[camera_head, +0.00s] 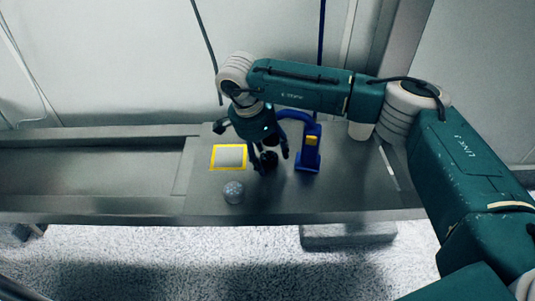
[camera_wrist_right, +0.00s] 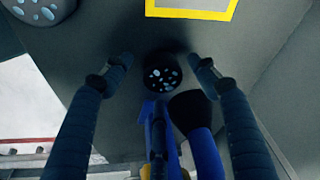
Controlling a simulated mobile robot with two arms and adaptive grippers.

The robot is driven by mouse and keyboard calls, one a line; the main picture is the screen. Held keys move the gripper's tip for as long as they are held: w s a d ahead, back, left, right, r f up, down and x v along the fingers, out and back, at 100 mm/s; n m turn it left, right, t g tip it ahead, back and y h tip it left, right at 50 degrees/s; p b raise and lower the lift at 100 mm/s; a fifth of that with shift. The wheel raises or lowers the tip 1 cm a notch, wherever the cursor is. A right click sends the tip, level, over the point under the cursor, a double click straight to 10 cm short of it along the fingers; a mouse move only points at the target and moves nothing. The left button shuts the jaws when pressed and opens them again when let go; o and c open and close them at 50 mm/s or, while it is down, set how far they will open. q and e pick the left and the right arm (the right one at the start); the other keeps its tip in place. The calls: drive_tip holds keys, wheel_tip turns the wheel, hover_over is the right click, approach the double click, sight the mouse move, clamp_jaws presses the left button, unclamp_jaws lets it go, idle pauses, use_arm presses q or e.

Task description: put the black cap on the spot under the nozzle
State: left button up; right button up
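The black cap (camera_head: 269,161) stands on the metal bench near the blue nozzle stand (camera_head: 308,153). In the right wrist view the cap (camera_wrist_right: 163,72) is round and dark with pale spots on top. The nozzle's black tip (camera_wrist_right: 189,109) shows close beside it, nearer the camera. I cannot tell whether the cap is exactly below the tip. My right gripper (camera_head: 271,163) is low over the bench, with its fingers on either side of the cap. In the wrist view the fingers (camera_wrist_right: 160,66) are spread, with gaps to the cap. My left gripper is not in view.
A yellow-framed pale square (camera_head: 229,147) lies left of the cap. A grey speckled round object (camera_head: 233,192) stands near the bench's front edge. The bench's left part (camera_head: 90,170) is recessed and empty.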

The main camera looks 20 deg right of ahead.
drive_tip(key=shift+a+r, duration=0.1)
drive_tip(key=shift+r, duration=0.35)
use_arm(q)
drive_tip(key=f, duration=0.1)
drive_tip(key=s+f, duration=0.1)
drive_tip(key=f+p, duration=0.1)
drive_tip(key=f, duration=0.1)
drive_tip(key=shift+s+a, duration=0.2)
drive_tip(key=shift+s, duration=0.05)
use_arm(e)
drive_tip(key=w+v, duration=0.1)
drive_tip(key=v, duration=1)
drive_tip(key=shift+s, duration=0.45)
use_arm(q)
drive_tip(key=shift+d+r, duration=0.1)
use_arm(e)
drive_tip(key=shift+r, duration=0.1)
